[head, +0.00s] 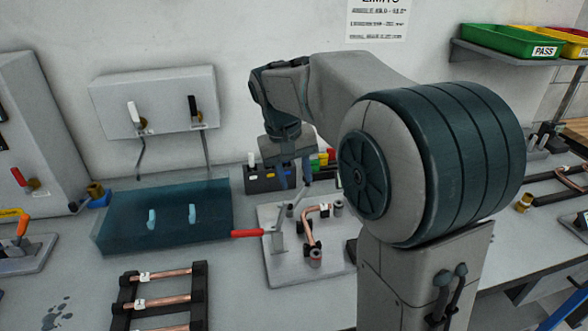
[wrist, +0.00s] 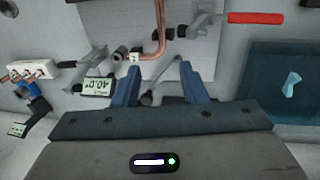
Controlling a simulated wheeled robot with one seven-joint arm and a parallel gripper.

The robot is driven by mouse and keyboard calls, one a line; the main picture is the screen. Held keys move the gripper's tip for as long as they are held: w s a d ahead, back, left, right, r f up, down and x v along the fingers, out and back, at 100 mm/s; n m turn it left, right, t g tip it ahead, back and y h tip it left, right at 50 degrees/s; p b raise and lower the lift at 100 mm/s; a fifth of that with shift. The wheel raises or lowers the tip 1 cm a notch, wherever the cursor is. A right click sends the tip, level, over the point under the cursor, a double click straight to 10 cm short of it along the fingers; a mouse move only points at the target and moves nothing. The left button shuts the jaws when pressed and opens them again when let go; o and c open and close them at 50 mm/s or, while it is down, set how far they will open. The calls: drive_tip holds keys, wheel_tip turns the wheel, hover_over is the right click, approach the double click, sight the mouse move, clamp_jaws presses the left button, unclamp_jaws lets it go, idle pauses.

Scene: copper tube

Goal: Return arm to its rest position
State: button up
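My arm arches over the bench in the head view, with my gripper (head: 293,176) pointing down above the back of a light grey plate fixture. In the wrist view my gripper's two blue fingers (wrist: 160,84) stand apart with nothing held between them. A bent copper tube (head: 308,222) sits on the fixture plate (head: 285,270); it also shows just beyond the fingertips in the wrist view (wrist: 160,30). A red-handled lever (head: 247,233) sticks out to the left of the plate.
A blue translucent tray (head: 165,239) lies left of the fixture. A black rack (head: 160,284) with copper tubes is at the front left. A dark block with coloured pieces (head: 262,184) stands behind my gripper. A wall box (head: 155,100) and a shelf with bins (head: 510,40) are behind.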

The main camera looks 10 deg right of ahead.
drive_tip(key=shift+a+r, duration=0.1)
drive_tip(key=shift+r, duration=0.6)
drive_tip(key=s+d+f+t+y, duration=0.1)
drive_tip(key=s+f, duration=0.3)
drive_tip(key=s, duration=0.6)
drive_tip(key=s+d+f+t+y, duration=0.1)
drive_tip(key=s+f, duration=0.3)
drive_tip(key=s, duration=0.6)
drive_tip(key=shift+d+t, duration=0.15)
drive_tip(key=shift+t, duration=0.15)
drive_tip(key=shift+c, duration=0.3)
